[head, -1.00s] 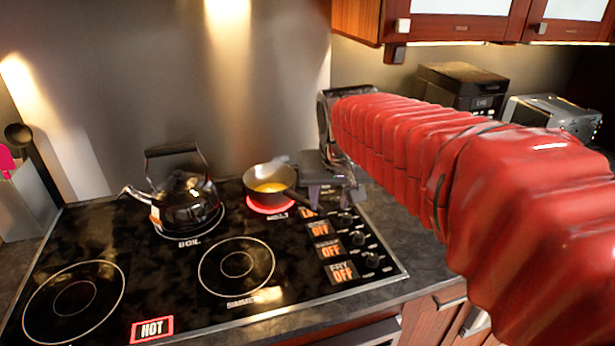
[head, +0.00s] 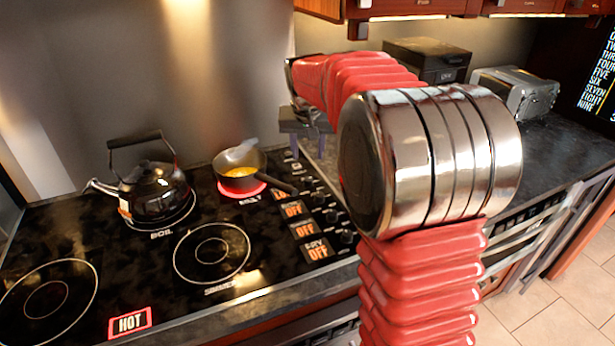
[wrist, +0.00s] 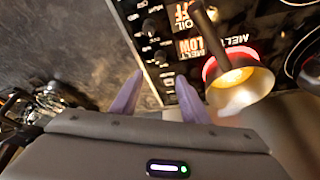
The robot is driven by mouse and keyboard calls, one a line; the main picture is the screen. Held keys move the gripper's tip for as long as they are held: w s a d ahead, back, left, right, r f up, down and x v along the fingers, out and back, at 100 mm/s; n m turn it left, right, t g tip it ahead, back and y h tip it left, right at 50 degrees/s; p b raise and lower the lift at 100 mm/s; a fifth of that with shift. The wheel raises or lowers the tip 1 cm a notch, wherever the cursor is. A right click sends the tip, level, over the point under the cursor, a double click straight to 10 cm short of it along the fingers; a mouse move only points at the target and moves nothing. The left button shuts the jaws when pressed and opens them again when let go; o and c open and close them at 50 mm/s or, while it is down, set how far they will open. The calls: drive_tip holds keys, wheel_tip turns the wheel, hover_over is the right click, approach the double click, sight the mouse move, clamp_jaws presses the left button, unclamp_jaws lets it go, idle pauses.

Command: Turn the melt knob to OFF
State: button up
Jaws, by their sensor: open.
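The melt knob (wrist: 160,57) is a small dark knob beside an orange label that reads LOW, MELT (wrist: 190,48) in the wrist view. In the head view, the knob (head: 305,182) is the farthest of the knob row, and the pan handle partly covers its label. My gripper (wrist: 160,75) is open, its two purple fingers apart and pointing towards the knob row. Nothing shows between the fingers, and I cannot tell their height above the panel. In the head view, my gripper (head: 308,148) hovers behind the knob row, near the back of the counter.
A pan (head: 240,164) with yellow contents sits on the red-lit melt burner, its handle reaching towards the knobs. A black kettle (head: 155,190) stands on the boil burner. A HOT sign (head: 130,322) glows at the front. A toaster (head: 515,92) stands right on the counter.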

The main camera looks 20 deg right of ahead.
sight(308, 179)
drive_tip(key=shift+w+f, duration=0.1)
drive_tip(key=shift+f, duration=0.05)
drive_tip(key=x, duration=1.3)
drive_tip(key=shift+w+d+f, duration=0.15)
drive_tip(key=shift+f, duration=0.05)
drive_tip(key=shift+c, duration=0.2)
clamp_jaws()
